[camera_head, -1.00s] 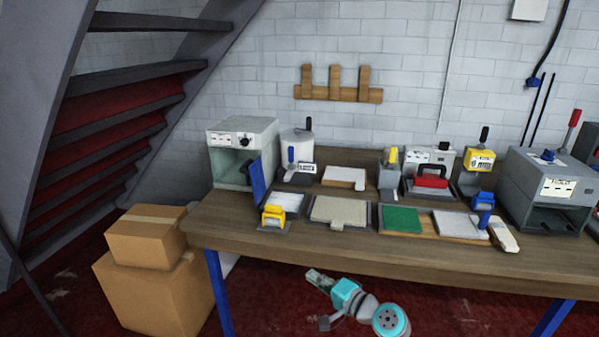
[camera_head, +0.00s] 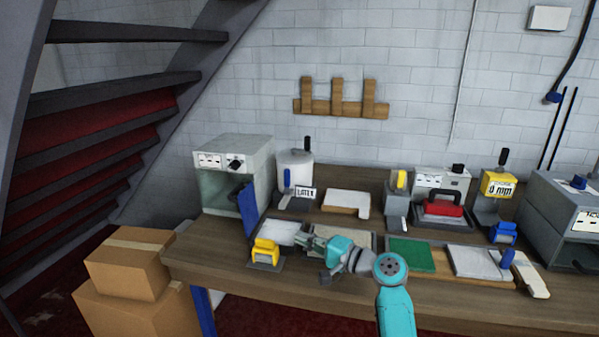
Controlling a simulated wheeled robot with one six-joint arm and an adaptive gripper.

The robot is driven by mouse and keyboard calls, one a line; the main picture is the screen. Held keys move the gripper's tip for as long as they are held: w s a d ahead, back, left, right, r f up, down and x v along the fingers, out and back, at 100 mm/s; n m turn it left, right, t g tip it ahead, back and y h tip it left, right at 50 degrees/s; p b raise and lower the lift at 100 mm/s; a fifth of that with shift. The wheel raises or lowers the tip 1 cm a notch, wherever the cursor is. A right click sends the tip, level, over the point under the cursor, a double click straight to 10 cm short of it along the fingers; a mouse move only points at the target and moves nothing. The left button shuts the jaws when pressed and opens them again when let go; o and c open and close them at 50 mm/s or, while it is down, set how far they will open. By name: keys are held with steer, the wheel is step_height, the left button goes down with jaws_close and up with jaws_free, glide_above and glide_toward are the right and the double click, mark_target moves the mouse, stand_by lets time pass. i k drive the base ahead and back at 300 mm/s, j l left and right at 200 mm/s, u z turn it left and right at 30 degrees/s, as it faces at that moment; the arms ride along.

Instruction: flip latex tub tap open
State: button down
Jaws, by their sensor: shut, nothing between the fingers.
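The latex tub (camera_head: 294,168) is a white cylinder with a black knob on top. It stands at the back of the bench, right of the grey-green box machine. Its tap has a blue lever (camera_head: 287,178) standing upright at the front, beside a white label (camera_head: 305,191) that seems to read LATEX. My gripper (camera_head: 302,241) is shut and empty over the front of the bench, pointing left.
An open-fronted machine (camera_head: 233,165) with a blue door (camera_head: 249,211) stands left of the tub. A yellow clamp (camera_head: 264,251) lies left of my gripper. A white block (camera_head: 346,202) sits right of the tub. A green mat (camera_head: 411,254) lies to the right.

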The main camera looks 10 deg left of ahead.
mark_target(286, 172)
steer(key=i, duration=1)
steer(key=j, duration=0.25)
steer(key=i+j, duration=0.1)
steer(key=k+j, duration=0.15)
